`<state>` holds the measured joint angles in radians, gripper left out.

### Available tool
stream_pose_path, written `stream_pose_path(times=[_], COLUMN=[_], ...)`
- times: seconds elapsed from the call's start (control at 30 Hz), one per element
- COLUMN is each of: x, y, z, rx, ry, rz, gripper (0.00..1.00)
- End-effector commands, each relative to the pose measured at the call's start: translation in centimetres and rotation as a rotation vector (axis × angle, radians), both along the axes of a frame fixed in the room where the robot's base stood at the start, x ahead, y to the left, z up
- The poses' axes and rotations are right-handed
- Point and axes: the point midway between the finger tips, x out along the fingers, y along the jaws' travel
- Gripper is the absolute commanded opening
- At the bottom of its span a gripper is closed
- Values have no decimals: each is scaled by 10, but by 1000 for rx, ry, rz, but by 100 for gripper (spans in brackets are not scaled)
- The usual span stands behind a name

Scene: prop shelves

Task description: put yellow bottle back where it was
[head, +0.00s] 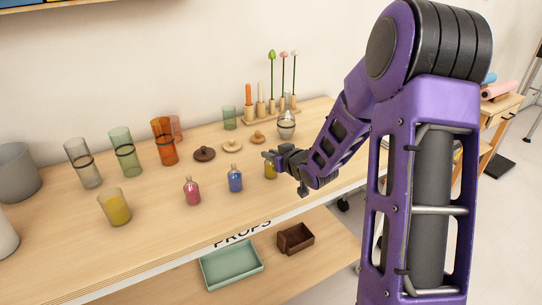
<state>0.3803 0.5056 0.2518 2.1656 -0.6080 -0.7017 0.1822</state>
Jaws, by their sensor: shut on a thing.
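The yellow bottle (270,171) shows at the front right of the tabletop, in line with a pink bottle (192,194) and a blue bottle (235,181). My gripper (278,168) is shut on the yellow bottle from the right. The gripper hides its top and part of its right side. The bottle looks upright. I cannot tell whether its base touches the table.
Glass tumblers, including a yellow one (115,207) and an orange one (164,142), stand left. Lids (204,154), a glass jar (286,126) and a candle holder (272,107) stand behind. Below are a green tray (232,284) and a brown box (295,250).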

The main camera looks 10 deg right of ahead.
Motion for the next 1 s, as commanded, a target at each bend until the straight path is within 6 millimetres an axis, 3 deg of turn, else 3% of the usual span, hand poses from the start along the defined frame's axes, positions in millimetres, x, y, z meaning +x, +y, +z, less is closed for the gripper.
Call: stream_pose_path(times=[0.23, 0.27, 0.4, 0.8, 1.0], x=[0, 0, 0, 0, -32], y=[0, 0, 0, 0, -11], z=[-4, -3, -3, 4, 17], rx=[0, 0, 0, 0, -1], ry=[-1, 0, 0, 0, 0], rz=[0, 0, 0, 0, -3], gripper=[0, 21, 46, 48, 48])
